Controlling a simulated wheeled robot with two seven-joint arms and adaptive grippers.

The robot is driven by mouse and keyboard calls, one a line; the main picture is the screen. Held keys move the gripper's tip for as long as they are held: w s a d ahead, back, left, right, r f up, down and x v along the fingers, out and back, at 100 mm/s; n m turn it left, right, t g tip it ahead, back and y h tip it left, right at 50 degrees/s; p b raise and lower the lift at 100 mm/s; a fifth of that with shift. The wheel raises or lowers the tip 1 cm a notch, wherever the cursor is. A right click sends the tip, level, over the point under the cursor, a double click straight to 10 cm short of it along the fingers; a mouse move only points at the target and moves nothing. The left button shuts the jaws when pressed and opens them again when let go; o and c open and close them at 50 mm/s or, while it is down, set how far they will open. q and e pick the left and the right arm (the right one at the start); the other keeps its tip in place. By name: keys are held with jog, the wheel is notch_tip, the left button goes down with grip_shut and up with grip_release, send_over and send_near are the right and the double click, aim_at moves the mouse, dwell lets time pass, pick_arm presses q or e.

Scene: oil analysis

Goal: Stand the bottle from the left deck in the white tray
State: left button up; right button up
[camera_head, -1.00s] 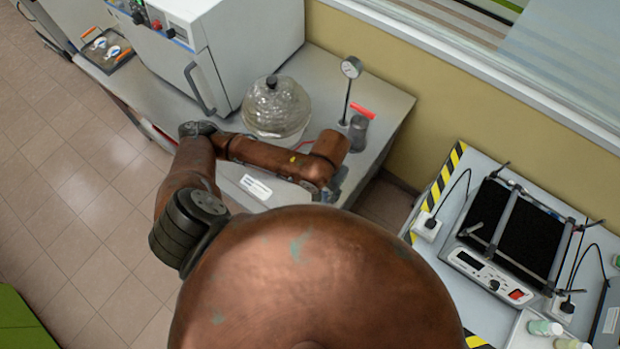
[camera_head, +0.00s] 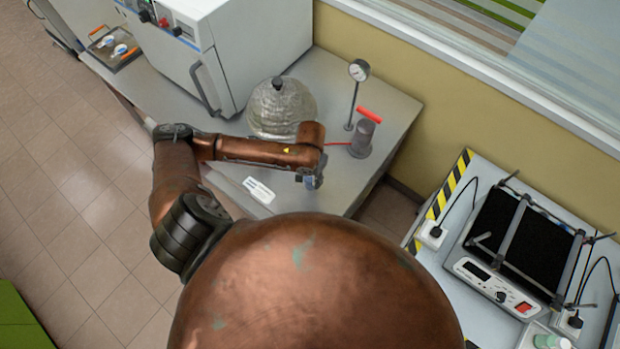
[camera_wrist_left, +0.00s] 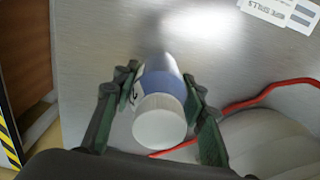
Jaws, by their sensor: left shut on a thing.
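The bottle (camera_wrist_left: 161,112) has a white cap and a blue and white label. In the left wrist view it stands out between the two green fingers of my left gripper (camera_wrist_left: 160,84), which is shut on it. In the head view my left gripper (camera_head: 312,182) is small and partly hidden beneath my wrist, over the front right of the left deck (camera_head: 335,195). A white tray (camera_head: 530,333) is cut off at the bottom edge on the right bench, with a pale green-capped bottle in it. My right gripper is not in view.
A glass dome (camera_head: 282,108), a gauge on a stand (camera_head: 358,72) and a grey cylinder with a red handle (camera_head: 361,140) stand behind my wrist. A red hose runs close by. A gap separates the deck from the right bench, which holds a black-topped shaker (camera_head: 522,240).

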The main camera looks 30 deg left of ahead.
pick_arm(q)
jog(key=shift+f, duration=0.55)
jog(key=shift+f, duration=0.1)
jog(key=o, duration=1.3)
